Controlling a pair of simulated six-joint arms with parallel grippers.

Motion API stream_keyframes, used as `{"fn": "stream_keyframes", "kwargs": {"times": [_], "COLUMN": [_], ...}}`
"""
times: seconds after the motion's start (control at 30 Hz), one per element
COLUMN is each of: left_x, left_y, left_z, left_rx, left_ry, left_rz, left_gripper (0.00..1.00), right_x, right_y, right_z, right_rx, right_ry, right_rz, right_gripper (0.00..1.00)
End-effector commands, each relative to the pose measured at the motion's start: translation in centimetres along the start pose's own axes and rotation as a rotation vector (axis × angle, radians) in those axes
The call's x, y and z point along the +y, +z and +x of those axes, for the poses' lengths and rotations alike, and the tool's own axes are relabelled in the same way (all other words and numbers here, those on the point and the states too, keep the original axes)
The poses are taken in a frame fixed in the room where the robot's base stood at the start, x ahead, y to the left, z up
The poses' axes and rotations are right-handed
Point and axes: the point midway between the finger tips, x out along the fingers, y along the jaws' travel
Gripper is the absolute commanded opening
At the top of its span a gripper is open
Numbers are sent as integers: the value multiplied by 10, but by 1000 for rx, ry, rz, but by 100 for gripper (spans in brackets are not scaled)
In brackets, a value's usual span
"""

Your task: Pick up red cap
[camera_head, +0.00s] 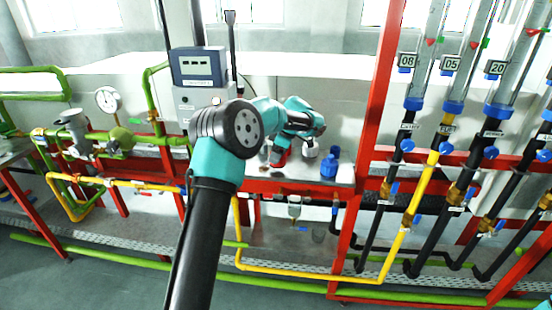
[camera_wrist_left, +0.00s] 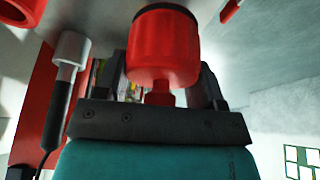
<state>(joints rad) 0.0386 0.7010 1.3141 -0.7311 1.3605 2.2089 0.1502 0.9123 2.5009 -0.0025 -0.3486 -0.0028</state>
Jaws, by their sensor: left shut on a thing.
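The red cap (camera_wrist_left: 163,48) fills the upper middle of the left wrist view, a wide red cylinder with a narrower red stem below it. My left gripper (camera_wrist_left: 165,92) is shut on it, with a dark finger on each side of the stem. In the head view the red cap (camera_head: 281,157) shows small under my left gripper (camera_head: 279,148), near the metal work surface (camera_head: 346,171). The arm and wrist hide part of the gripper. I cannot tell whether the cap touches the surface. My right gripper is not in view.
A blue valve-like part (camera_head: 329,166) stands on the surface to the right, with a pale grey part (camera_head: 310,149) near it. A grey meter box (camera_head: 198,67) stands behind on the left. A red post (camera_head: 372,95) and several pipes stand to the right.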

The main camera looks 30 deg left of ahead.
Motion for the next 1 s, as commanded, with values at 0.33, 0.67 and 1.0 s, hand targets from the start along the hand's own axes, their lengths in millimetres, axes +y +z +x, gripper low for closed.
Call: {"fn": "stream_keyframes", "kwargs": {"times": [0.33, 0.67, 1.0], "left_x": [-20, -78, -142], "left_y": [-2, 3, 11], "left_z": [-14, -23, -32], "left_rx": [0, 0, 0], "left_ry": [0, 1, 1], "left_rz": [3, 3, 3], "left_gripper": [39, 39, 39], "right_x": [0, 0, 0], "right_y": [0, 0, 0], "right_z": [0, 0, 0], "right_rx": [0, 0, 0], "right_ry": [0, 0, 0], "right_rz": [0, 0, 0], "right_gripper": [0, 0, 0]}}
